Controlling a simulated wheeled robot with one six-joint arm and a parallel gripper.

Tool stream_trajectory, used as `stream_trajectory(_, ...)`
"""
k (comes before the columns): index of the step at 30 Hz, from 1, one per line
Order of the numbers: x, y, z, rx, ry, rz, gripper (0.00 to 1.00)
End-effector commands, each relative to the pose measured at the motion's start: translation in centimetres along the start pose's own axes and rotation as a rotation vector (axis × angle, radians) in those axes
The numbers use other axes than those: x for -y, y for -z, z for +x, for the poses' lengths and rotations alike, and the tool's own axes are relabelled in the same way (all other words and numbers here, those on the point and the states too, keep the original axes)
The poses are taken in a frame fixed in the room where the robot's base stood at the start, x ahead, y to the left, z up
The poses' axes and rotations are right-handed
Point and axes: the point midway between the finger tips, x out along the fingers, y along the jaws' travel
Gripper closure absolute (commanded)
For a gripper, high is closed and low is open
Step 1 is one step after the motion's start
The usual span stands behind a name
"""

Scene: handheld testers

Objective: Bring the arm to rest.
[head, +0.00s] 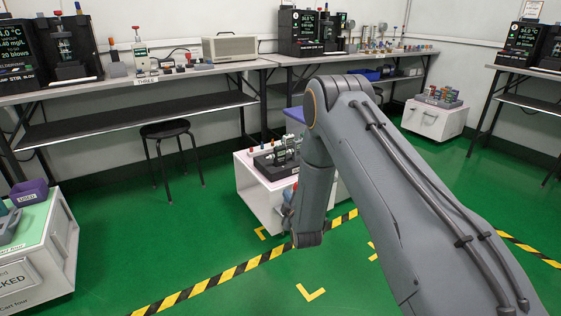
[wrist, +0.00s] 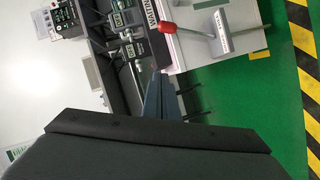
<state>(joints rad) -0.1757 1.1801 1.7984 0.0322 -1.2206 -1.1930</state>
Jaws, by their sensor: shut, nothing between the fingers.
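My arm reaches in from the lower right of the head view, bends at a raised elbow, and its forearm hangs down in front of a white cart (head: 258,205). My gripper cannot be made out clearly in the head view. In the wrist view my gripper (wrist: 158,76) shows as narrow blue-grey fingers, closed together and empty, beyond the dark gripper body. The fingers appear in front of the edge of a dark device and white surface. I cannot tell how far apart they are.
The white cart bears a dark device (head: 278,158). In the wrist view a red-knobbed lever (wrist: 168,27) lies right of the fingers. A stool (head: 165,130) stands behind left, and another cart (head: 62,250) at far left. Green floor is clear around the striped tape (head: 215,283).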

Motion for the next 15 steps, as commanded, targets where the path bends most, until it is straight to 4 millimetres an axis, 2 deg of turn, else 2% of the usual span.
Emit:
stream_trajectory(4,-1.5,4.6,-1.0,0.007,0.118,0.101,1.00)
stream_trajectory(8,-2.0,8.7,-3.5,0.040,0.256,0.209,1.00)
stream_trajectory(11,-2.4,11.6,-6.1,0.076,0.358,0.288,1.00)
stream_trajectory(15,-2.8,15.3,-10.8,0.142,0.496,0.389,1.00)
